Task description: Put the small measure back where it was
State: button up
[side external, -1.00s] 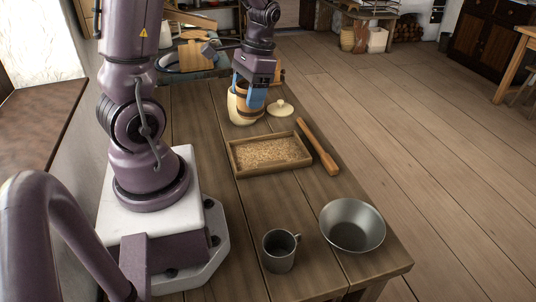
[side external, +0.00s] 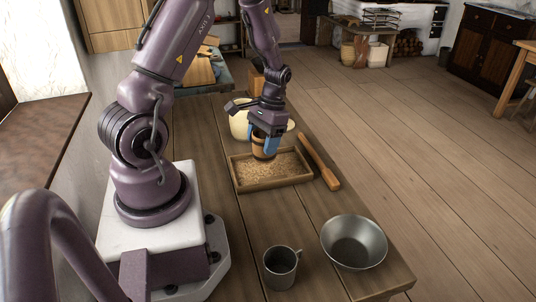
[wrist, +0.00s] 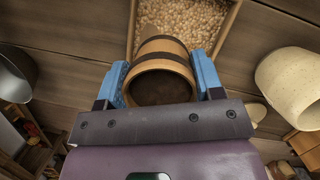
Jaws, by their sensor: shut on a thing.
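The small measure (side external: 262,154) is a wooden cup with dark bands. My gripper (side external: 265,146) is shut on it, with a blue finger on each side. It is over the far part of the shallow wooden tray (side external: 275,186) of pale grain; I cannot tell whether its base touches the grain. In the wrist view the measure (wrist: 160,58) lies between the fingers with its mouth towards the camera. Its inside is dark and I see no grain in it. The tray's grain (wrist: 185,18) shows beyond it.
A cream crock (side external: 239,122) stands behind the tray, with its pale lid (side external: 291,125) partly hidden by my gripper. A wooden stick (side external: 320,163) lies right of the tray. A metal mug (side external: 281,268) and metal bowl (side external: 354,242) stand at the near end; bare planks lie between.

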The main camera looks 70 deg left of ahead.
jog(key=shift+w+a+f, duration=0.3)
jog(key=shift+w+f, duration=0.1)
jog(key=shift+f, duration=0.2)
jog(key=shift+w+a+f, duration=0.3)
jog(key=shift+w+f, duration=0.05)
jog(key=shift+f, duration=0.2)
jog(key=shift+w+a+f, duration=0.15)
jog(key=shift+f, duration=1.6)
jog(key=shift+f, duration=0.15)
jog(key=o, duration=1)
